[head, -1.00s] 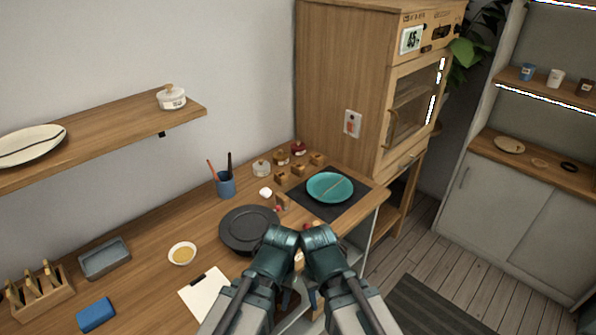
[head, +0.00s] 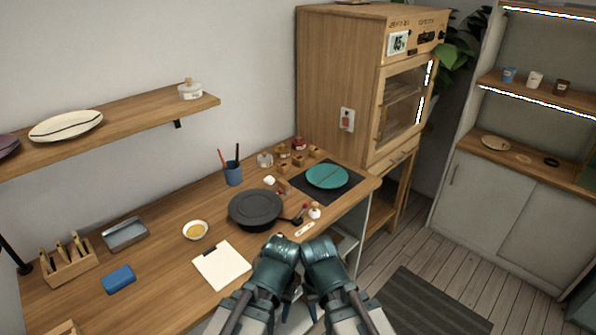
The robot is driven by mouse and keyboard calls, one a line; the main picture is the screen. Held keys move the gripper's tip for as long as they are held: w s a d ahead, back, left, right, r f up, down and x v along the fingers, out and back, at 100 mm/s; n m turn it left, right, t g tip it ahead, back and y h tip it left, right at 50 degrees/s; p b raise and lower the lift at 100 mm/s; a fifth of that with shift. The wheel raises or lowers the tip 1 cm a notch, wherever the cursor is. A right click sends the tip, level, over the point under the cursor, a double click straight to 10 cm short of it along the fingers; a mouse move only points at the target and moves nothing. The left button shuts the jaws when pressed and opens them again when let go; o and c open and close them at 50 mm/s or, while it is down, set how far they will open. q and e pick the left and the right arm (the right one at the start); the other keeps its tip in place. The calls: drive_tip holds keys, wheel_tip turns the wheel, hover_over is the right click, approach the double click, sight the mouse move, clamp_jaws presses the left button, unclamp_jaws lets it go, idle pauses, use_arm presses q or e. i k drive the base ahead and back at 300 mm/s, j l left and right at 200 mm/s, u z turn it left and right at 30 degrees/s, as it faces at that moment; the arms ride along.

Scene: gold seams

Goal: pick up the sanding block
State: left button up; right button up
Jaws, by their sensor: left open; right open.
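A blue block (head: 118,279), which looks like the sanding block, lies flat on the wooden bench at the front left in the head view. My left gripper (head: 286,308) and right gripper (head: 312,306) hang side by side past the bench's front edge, well to the right of the block. The teal wrists hide most of both grippers. Both are open, and nothing shows between their fingers. Neither touches the block.
Near the block are a wooden rack (head: 68,268), a grey tray (head: 126,240) and a white sheet (head: 222,265). A yellow-filled bowl (head: 195,230), a dark round plate (head: 255,212) and a teal plate (head: 327,176) stand further right. A shelf (head: 130,125) hangs above.

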sight(299, 161)
drive_tip(key=i+l, duration=0.2)
drive_tip(key=i+l+u, duration=0.1)
drive_tip(key=l, duration=0.35)
drive_tip(key=i+l, duration=0.25)
drive_tip(key=i+l+u, duration=0.1)
drive_tip(key=l, duration=0.3)
drive_tip(key=i+l, duration=0.25)
drive_tip(key=i+l+u, duration=0.1)
drive_tip(key=l, duration=0.3)
drive_tip(key=i+l, duration=0.25)
drive_tip(key=i+l+u, duration=0.1)
drive_tip(key=l, duration=0.35)
